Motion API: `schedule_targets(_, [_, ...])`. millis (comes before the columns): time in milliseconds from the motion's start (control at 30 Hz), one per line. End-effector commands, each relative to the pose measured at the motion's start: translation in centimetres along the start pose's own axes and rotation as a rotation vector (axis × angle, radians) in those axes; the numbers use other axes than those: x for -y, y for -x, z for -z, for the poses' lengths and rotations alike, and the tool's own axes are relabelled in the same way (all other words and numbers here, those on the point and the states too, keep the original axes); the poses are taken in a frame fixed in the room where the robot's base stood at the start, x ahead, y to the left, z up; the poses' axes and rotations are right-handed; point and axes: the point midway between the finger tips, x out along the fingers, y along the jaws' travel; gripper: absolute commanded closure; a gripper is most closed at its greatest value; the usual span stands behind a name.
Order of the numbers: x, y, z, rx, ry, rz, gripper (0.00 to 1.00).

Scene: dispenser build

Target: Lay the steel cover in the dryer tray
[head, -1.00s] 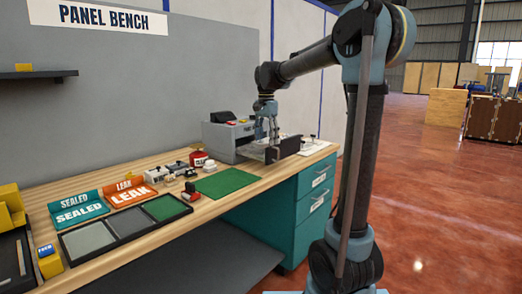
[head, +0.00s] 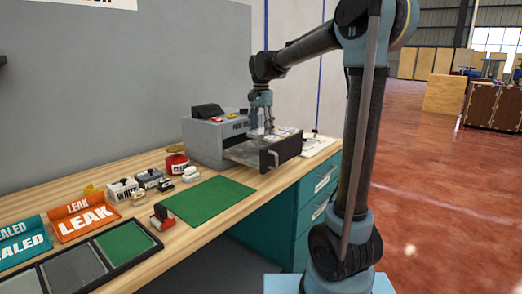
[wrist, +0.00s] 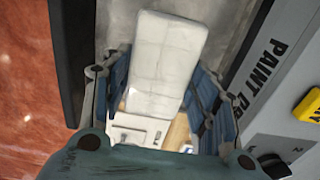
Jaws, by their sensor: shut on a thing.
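The steel cover (wrist: 165,62) shows in the wrist view as a pale, smudged rectangular plate between the blue-grey fingers. My gripper (wrist: 165,95) is shut on it; it also shows in the head view (head: 261,122), fingers pointing down over the open drawer. The dryer tray (head: 244,153) is this drawer, pulled out of the grey dryer (head: 208,138), with a dark front and handle. In the wrist view the grey tray floor (wrist: 225,35) shows beside the cover. I cannot tell whether the cover touches the floor.
The dryer's side with a yellow button (wrist: 308,104) is close to the right of my fingers in the wrist view. The dark drawer front (head: 283,150) rises on the other side. A green mat (head: 207,200) lies clear on the bench; stamps and a red can (head: 176,163) stand nearby.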

Motion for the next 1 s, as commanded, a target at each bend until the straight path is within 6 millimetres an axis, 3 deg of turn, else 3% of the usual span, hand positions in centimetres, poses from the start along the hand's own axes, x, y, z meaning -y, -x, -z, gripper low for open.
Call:
schedule_targets(200, [0.0,-3.2,-0.1,0.000,0.001,0.000,0.72])
schedule_targets(433, [0.0,-4.6,0.0,0.000,0.000,0.000,0.72])
schedule_targets(700, [-0.1,-7.8,0.1,0.000,-0.002,0.000,0.72])
schedule_targets(1000, [-0.1,-8.1,0.2,0.000,-0.003,0.000,0.72])
